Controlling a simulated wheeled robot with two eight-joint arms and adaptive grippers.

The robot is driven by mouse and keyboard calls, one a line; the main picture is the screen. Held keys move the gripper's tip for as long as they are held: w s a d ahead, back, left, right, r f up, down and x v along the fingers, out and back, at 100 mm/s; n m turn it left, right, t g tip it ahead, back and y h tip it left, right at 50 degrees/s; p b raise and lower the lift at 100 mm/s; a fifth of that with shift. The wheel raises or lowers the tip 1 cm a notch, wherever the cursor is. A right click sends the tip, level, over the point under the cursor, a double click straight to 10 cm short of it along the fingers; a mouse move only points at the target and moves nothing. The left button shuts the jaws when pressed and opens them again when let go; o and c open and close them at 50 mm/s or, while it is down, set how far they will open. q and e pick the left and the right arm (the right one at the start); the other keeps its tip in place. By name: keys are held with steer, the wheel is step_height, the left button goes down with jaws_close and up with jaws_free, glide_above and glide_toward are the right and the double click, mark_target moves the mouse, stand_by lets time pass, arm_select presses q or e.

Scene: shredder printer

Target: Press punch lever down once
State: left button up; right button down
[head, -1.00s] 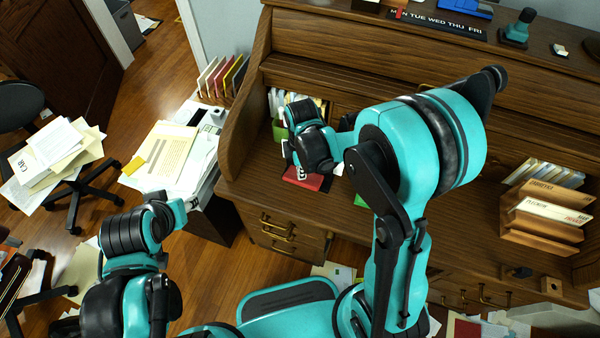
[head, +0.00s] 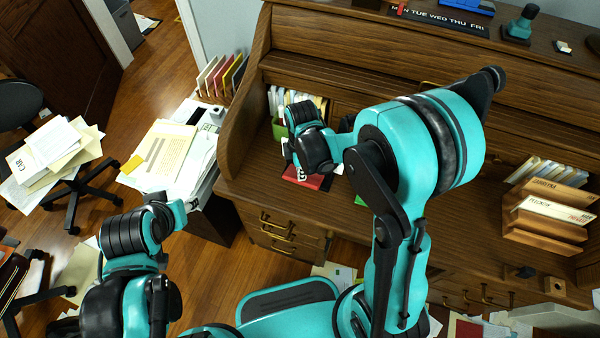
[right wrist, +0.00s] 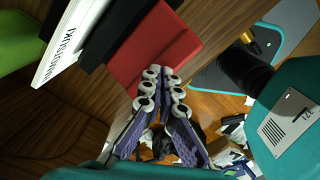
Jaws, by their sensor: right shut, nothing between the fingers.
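A red flat-topped object (right wrist: 155,50) lies on the desk, with a black part and a white lettered face (right wrist: 72,40) beside it in the right wrist view. It also shows in the head view (head: 300,177), partly hidden under my right wrist. I cannot tell for certain whether it is the punch, and no lever can be made out clearly. My right gripper (right wrist: 161,80) is shut and empty, with its fingertips together at the near edge of the red surface. I cannot tell whether they touch it. My left arm shows at the left in the head view, but its fingers do not show.
A green holder with papers (head: 281,130) stands at the desk's left. The desk's high left side panel (head: 236,135) rises close by. Wooden trays with files (head: 545,215) stand at the right. A white printer with papers (head: 165,155) is left of the desk.

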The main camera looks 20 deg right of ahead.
steer(key=shift+f+b, duration=1.25)
steer(key=shift+f, duration=0.25)
steer(key=shift+r, duration=0.15)
step_height(320, 180, up, 8)
steer(key=p, duration=0.6)
